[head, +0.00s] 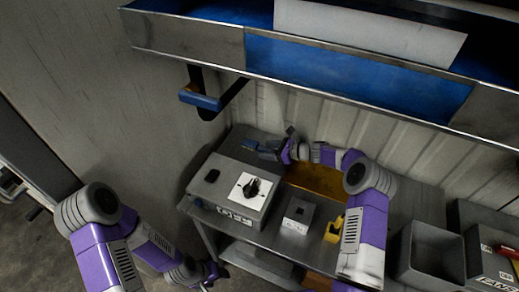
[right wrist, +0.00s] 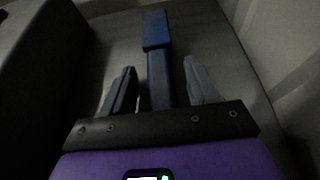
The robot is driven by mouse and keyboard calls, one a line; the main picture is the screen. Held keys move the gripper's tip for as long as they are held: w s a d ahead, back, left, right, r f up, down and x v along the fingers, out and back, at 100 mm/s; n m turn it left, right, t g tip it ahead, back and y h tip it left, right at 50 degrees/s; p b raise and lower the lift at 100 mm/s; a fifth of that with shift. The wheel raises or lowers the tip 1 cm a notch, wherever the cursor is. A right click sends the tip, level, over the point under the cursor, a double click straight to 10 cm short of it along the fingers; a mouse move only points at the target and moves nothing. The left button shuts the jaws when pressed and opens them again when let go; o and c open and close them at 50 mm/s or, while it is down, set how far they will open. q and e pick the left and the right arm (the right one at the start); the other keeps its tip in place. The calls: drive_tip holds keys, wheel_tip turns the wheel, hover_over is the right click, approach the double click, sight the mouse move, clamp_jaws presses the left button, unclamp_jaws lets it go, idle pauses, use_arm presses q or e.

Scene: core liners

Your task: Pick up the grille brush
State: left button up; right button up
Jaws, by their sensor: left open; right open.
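The grille brush, blue with a wider block at its far end, lies on the grey bench top in the right wrist view (right wrist: 157,32). In the head view it seems to be the small blue shape (head: 262,151) at the back of the bench. My right gripper (head: 287,145) is open at the back of the bench. In the right wrist view its two fingers (right wrist: 160,68) stand on either side of the brush's narrow part, with gaps visible on both sides. My left gripper (head: 208,277) is low, in front of the bench, away from the brush.
A grey box with a black knob (head: 254,187) stands on the bench. Beside it are a small grey block (head: 298,214), a yellow item (head: 334,229) and a brown tray (head: 318,178). Grey bins (head: 432,252) stand at right. A metal-edged shelf (head: 190,38) overhangs the bench.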

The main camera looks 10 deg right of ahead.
sight(269, 150)
drive_tip(key=c, duration=1.1)
wheel_tip(269, 150, up, 10)
drive_tip(key=shift+r+p, duration=0.1)
drive_tip(key=shift+p, duration=0.85)
